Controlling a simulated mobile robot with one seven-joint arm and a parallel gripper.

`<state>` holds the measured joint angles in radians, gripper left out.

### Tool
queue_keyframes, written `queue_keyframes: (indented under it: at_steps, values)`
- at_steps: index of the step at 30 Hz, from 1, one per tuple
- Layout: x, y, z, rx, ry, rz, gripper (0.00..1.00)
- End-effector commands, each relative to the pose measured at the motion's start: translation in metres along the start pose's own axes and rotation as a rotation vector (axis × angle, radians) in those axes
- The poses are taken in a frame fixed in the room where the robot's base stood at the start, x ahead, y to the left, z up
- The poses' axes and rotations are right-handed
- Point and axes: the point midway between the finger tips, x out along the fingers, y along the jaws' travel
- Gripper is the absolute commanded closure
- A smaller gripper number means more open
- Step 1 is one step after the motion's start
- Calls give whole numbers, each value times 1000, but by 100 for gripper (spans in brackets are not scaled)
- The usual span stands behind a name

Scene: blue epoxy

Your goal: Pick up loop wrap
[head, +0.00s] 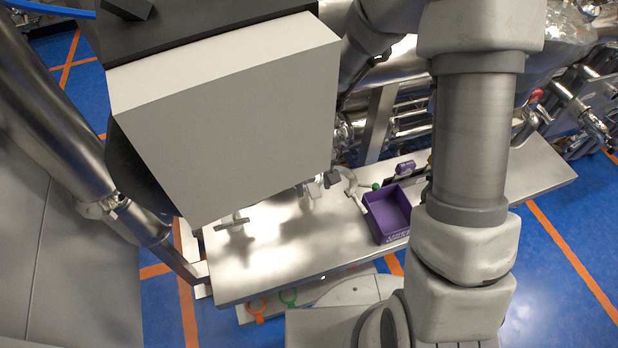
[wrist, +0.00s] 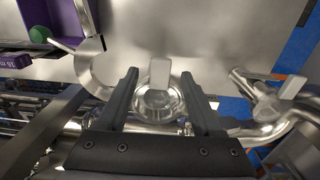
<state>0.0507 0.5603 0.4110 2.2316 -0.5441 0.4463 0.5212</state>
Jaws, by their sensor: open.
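I cannot tell for sure which thing is the loop wrap. In the wrist view my gripper (wrist: 159,76) is open, with its two dark fingers apart. Between and beyond the fingers is a shiny round metal piece (wrist: 158,104) with a pale flat tab (wrist: 160,72) at the table edge. I see no contact with the fingers. A curved metal hook-like piece (wrist: 88,68) lies to the left of the fingers, and it also shows in the head view (head: 348,181). My gripper's fingers cannot be made out in the head view.
A purple bin (head: 388,215) stands on the steel table (head: 290,255), with a small green ball (head: 376,187) beside it. Shiny pipes crowd the table's back edge. Another tabbed metal piece (wrist: 264,98) is at right. Orange (head: 257,311) and green rings (head: 288,297) show below the front edge.

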Motion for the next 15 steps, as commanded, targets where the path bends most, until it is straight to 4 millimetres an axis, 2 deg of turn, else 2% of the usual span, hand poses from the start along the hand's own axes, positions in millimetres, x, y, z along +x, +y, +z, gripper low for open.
queue_keyframes:
  at_steps: [3, 12, 15]
  values:
    - [0, 0, 0, 0, 0, 0, 32]
    - [-1, 0, 0, 0, 0, 0, 86]
    - [-1, 0, 0, 0, 0, 0, 100]
